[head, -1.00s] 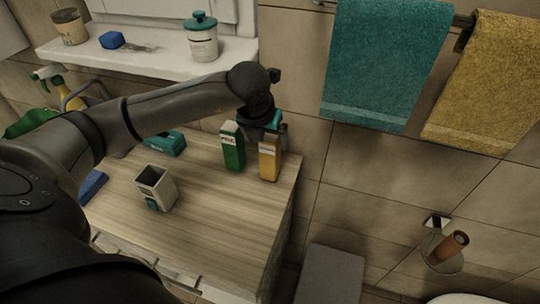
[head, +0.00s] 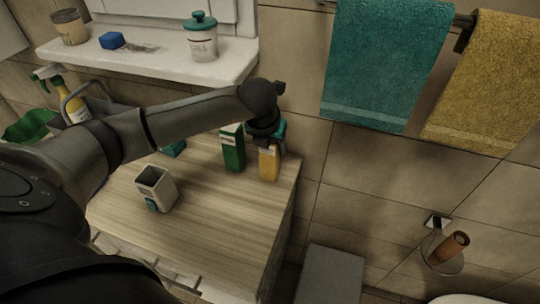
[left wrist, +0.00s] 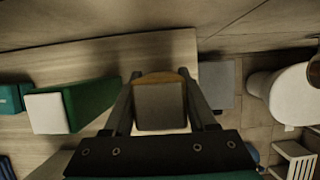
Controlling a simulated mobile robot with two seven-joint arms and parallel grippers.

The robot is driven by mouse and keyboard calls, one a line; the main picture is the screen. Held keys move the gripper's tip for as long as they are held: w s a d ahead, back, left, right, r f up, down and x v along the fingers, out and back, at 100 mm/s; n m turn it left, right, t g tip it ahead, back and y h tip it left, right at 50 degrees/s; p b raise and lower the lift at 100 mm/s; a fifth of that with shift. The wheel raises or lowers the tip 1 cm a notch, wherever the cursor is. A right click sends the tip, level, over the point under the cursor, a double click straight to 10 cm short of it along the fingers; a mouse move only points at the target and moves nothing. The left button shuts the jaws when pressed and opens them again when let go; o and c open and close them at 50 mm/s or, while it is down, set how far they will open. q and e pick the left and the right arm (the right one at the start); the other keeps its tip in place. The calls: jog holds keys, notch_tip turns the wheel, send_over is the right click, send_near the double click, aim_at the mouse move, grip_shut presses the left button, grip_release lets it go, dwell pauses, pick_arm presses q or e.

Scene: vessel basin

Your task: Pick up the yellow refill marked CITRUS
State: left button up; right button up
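The yellow refill (head: 269,166) is a tall, narrow carton standing upright near the right back corner of the wooden counter. Its marking is too small and covered to read. My left gripper (head: 268,143) is at its top from above. My right gripper is not in view.
A pale open-topped container (head: 157,186) stands on the counter (head: 215,220), whose front middle is clear. A shelf (head: 150,52) with a lidded jar (head: 202,40) is above. A teal towel (head: 385,65) hangs to the right. A spray bottle (head: 72,102) stands left.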

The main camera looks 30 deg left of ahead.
pick_arm(q)
grip_shut()
jog(key=shift+r, duration=0.1)
